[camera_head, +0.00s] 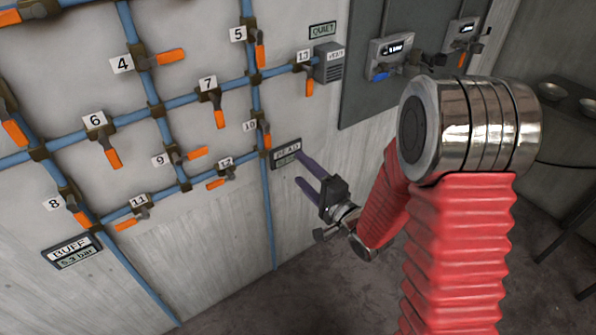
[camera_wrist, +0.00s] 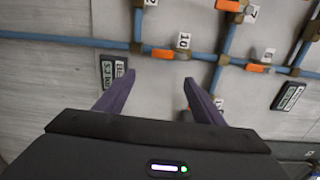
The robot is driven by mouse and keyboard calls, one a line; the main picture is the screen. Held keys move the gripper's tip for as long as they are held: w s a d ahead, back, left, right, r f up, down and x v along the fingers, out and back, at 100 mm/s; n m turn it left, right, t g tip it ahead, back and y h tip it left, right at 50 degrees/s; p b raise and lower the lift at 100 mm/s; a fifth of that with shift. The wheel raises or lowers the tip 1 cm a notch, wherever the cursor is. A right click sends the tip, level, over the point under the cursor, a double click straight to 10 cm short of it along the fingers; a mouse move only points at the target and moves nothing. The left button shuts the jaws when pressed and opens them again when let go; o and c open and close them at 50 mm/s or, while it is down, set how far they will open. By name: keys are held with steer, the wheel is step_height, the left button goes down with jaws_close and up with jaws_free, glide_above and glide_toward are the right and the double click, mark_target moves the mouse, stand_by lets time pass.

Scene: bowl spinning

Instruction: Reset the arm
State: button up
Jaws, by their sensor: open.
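My gripper (camera_head: 302,179) has two purple fingers spread apart with nothing between them. In the head view it is right of the middle, in front of the lower wall, close to the READ-like sign plate (camera_head: 286,153). In the wrist view the two fingers of my gripper (camera_wrist: 159,78) point at the wall, with bare grey panel between them. My red-sleeved arm (camera_head: 455,250) is bent, with its metal joint high on the right and the forearm reaching down and left to the gripper. I cannot tell whether a fingertip touches the wall.
Blue pipes (camera_head: 206,90) with several orange-handled numbered valves cover the wall at left. A dark panel (camera_head: 362,95) with gauges is behind my arm. Bowls (camera_head: 553,91) stand at far right. Floor below the gripper looks clear.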

steer(key=shift+s+a, duration=0.1)
steer(key=shift+a, duration=0.1)
stand_by(0.3)
steer(key=d+f+n+g+h, duration=0.4)
steer(key=f+h, duration=0.1)
steer(key=f, duration=0.6)
steer(key=s+d+f+n+g+h, duration=0.1)
steer(key=s+d+n+g+h, duration=0.35)
steer(key=s+d, duration=0.35)
steer(key=s+d+r+n, duration=0.2)
steer(key=s+d+r, duration=0.1)
steer(key=s+r, duration=1.7)
step_height(320, 180, up, 4)
steer(key=shift+s+r+n+g+h, duration=0.15)
steer(key=shift+n+g+h, duration=0.2)
steer(key=shift+h, duration=0.1)
